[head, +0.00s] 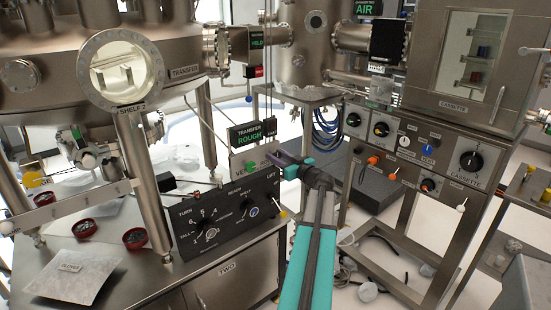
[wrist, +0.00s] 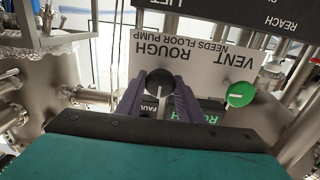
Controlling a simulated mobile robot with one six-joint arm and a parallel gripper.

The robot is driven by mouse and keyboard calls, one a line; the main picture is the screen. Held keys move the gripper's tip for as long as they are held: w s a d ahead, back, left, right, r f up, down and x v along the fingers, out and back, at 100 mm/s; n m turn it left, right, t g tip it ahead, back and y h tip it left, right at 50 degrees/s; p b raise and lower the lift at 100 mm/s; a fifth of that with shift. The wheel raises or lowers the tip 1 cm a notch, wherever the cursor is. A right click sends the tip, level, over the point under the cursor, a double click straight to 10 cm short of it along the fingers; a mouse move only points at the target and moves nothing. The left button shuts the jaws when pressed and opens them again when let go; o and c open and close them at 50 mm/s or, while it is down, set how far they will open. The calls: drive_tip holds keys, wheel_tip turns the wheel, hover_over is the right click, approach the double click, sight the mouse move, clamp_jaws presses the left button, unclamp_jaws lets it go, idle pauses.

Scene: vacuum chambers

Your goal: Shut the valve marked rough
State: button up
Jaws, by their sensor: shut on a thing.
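The rough valve is a round black knob (wrist: 155,82) with a pale pointer, on a white plate (wrist: 205,65) lettered ROUGH and VENT. The lettering is upside down in the wrist view. My gripper (wrist: 159,86) is shut on this knob, with one purple finger on each side. In the head view my gripper (head: 275,157) reaches the plate under the green TRANSFER ROUGH sign (head: 253,135). There it hides the black knob and part of the lettering. The pointer's exact setting is hard to tell.
A green vent knob (wrist: 240,94) sits close beside my gripper on the same plate. A black control panel (head: 230,218) with dials lies just below. A steel chamber leg (head: 143,185) stands to the left, and a cassette control panel (head: 415,145) to the right.

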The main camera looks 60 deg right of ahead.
drive_tip(key=shift+w+m+b, duration=0.35)
drive_tip(key=shift+m+b, duration=0.05)
drive_tip(key=shift+b, duration=0.4)
drive_tip(key=m+b, duration=0.2)
drive_tip(key=shift+f+b, duration=0.1)
drive_tip(key=shift+b, duration=0.25)
drive_tip(key=m+b, duration=0.3)
drive_tip(key=m, duration=0.2)
drive_tip(key=shift+d+m, duration=0.1)
drive_tip(key=shift+m, duration=0.3)
drive_tip(key=m, duration=0.9)
drive_tip(key=shift+p, duration=0.3)
drive_tip(key=o, duration=1.1)
drive_tip(key=shift+d, duration=0.1)
drive_tip(key=shift+c, duration=0.2)
